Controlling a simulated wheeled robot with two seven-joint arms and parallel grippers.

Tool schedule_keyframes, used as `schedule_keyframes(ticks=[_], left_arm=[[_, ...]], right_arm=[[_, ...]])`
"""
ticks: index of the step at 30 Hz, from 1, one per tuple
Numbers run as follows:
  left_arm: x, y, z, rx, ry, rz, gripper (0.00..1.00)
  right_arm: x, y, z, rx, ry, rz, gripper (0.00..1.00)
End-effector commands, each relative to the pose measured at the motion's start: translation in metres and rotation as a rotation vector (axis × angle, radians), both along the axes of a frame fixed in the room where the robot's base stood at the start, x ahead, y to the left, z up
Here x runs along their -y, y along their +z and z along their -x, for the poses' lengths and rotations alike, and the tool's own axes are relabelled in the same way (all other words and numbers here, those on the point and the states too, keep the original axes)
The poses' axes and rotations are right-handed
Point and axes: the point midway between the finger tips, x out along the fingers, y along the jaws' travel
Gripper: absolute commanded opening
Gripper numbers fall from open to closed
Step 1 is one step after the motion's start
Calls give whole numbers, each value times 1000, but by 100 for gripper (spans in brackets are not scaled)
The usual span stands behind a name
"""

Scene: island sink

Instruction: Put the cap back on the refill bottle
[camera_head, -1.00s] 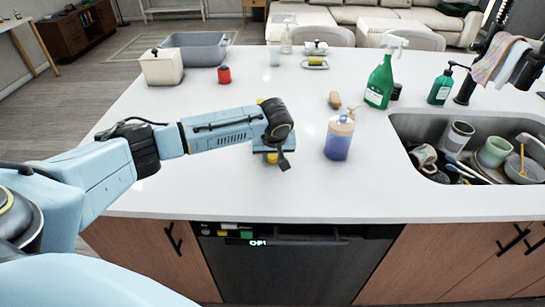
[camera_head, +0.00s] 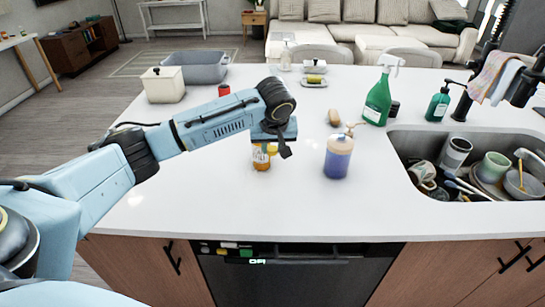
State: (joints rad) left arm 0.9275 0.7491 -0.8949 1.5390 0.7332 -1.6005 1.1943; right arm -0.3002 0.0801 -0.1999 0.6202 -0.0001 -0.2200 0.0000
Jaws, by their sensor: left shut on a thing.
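An orange bottle with a white label (camera_head: 261,159), probably the refill bottle, stands on the white counter. Its upper part is hidden behind my left arm and gripper. My left gripper (camera_head: 272,144) points down just in front of the bottle. It is shut on a small yellow piece (camera_head: 272,149), which looks like the cap, above the counter. The fingers are mostly hidden by the wrist, and I cannot tell whether the yellow piece touches the bottle. My right gripper is not in view.
A pump bottle with purple liquid (camera_head: 338,158) stands close to the right. A red can (camera_head: 223,90) and grey tub (camera_head: 203,72) are behind left. The front counter is clear.

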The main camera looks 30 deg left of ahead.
Motion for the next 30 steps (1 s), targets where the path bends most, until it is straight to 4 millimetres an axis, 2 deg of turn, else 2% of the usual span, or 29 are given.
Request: schedule_keyframes(ticks=[14, 17, 20, 24, 30], left_arm=[[2, 4, 1, 0, -10, 0, 6], [17, 4, 8, 1, -64, 3, 6], [43, 4, 25, 0, -170, 3, 6], [86, 5, 60, -2, -355, 4, 6], [126, 9, 107, -1, -562, 2, 6]], right_arm=[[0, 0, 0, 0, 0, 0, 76], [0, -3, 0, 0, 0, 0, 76], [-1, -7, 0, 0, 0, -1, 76], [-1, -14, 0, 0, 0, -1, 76], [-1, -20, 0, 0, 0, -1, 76]])
